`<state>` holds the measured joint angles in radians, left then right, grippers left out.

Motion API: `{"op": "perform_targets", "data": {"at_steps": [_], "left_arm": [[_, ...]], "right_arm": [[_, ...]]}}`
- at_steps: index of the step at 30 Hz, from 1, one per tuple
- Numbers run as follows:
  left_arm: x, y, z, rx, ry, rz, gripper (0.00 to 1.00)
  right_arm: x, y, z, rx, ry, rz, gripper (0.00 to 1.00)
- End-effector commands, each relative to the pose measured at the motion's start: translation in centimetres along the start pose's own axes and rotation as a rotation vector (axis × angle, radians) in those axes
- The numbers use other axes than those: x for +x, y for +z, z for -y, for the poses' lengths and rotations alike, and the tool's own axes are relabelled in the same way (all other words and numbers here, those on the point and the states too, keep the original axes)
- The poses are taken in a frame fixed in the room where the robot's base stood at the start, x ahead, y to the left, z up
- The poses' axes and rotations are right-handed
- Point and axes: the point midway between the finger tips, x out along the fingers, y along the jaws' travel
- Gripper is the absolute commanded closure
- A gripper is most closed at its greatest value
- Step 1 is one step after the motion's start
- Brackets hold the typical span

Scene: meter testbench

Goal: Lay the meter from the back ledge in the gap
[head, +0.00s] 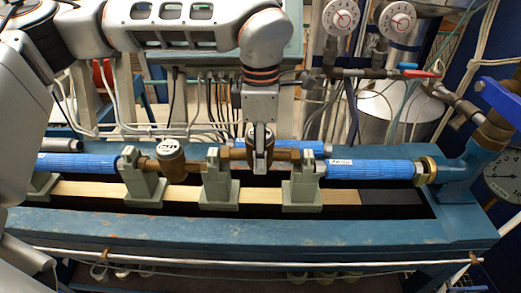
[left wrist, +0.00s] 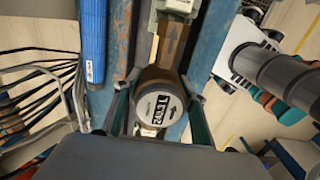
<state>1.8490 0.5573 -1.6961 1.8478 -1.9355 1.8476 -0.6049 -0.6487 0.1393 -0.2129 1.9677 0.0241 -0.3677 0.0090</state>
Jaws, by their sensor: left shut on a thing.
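My left gripper (head: 262,165) points down over the bench and is shut on a brass meter (head: 236,153). In the left wrist view, the held meter's round white dial (left wrist: 157,108) faces up between the fingers. Its brass body runs level along the row, between the middle support (head: 217,180) and the right support (head: 302,180); I cannot tell whether it touches them. Another meter (head: 171,160) with a grey lid sits at the left support. A blue pipe (head: 370,169) lies right of the gap. My right gripper is out of view.
The blue bench (head: 230,237) has a rail along its front. Another blue pipe (head: 295,145) lies behind the row, on the back ledge. Hoses, two round dials (head: 341,17) and a red-handled valve (head: 420,73) stand behind. A large blue fitting (head: 462,170) closes the right end.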

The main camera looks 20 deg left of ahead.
Motion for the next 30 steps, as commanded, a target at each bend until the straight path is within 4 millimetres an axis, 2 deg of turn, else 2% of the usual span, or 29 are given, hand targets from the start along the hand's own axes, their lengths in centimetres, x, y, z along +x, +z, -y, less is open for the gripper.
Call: {"op": "perform_targets", "data": {"at_steps": [30], "left_arm": [[0.56, 0.17, -0.02, 0.0, 0.002, 0.002, 1.0]], "right_arm": [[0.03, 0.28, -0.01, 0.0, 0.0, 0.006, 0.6]]}}
